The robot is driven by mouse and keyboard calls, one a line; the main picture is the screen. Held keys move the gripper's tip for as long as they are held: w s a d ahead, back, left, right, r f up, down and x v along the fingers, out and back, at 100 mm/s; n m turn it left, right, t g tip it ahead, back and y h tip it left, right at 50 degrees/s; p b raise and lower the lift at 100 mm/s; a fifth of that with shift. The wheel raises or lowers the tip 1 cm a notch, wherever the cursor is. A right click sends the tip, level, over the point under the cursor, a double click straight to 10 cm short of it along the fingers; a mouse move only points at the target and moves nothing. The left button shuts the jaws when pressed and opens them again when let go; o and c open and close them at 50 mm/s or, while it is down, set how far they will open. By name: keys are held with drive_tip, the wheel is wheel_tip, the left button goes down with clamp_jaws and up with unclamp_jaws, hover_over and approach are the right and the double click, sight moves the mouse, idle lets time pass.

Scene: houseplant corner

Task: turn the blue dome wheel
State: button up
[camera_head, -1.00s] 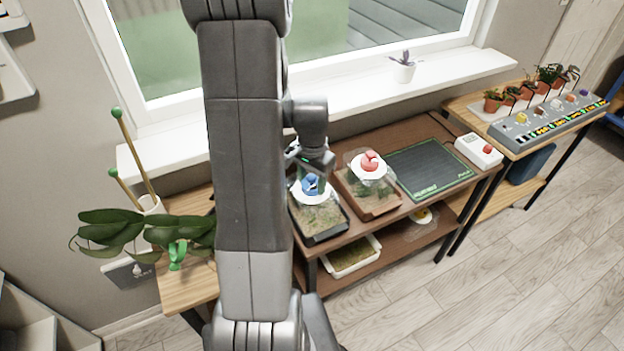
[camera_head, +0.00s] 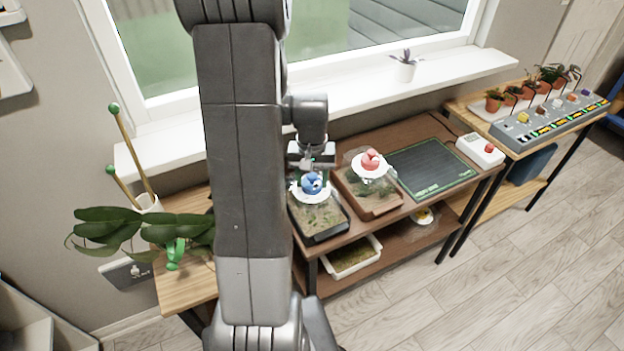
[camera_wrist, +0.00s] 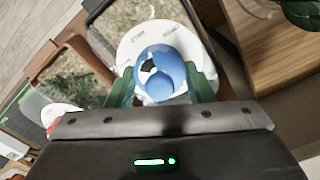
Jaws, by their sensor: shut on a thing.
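The blue dome wheel (camera_head: 312,184) sits on a white disc (camera_head: 312,196) on top of the clear dome of the front-left terrarium tray (camera_head: 318,222). In the wrist view the blue wheel (camera_wrist: 162,75) lies between my two green fingers, which are closed against its sides. My gripper (camera_head: 313,170) is over the wheel from behind in the head view; it also shows in the wrist view (camera_wrist: 162,88). The wheel's far side is partly hidden by my gripper in the head view.
A red wheel (camera_head: 370,160) tops the neighbouring brown terrarium (camera_head: 370,202), close on the right. A dark green mat (camera_head: 432,168) and a white box with a red button (camera_head: 480,150) lie farther right. A leafy plant (camera_head: 140,230) stands on the left.

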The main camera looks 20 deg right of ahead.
drive_tip(key=shift+n, duration=1.2)
drive_tip(key=o, duration=1)
drive_tip(key=shift+r, duration=0.1)
wheel_tip(320, 180, up, 14)
drive_tip(key=shift+f, duration=0.15)
wheel_tip(320, 180, down, 14)
drive_tip(key=shift+f, duration=0.1)
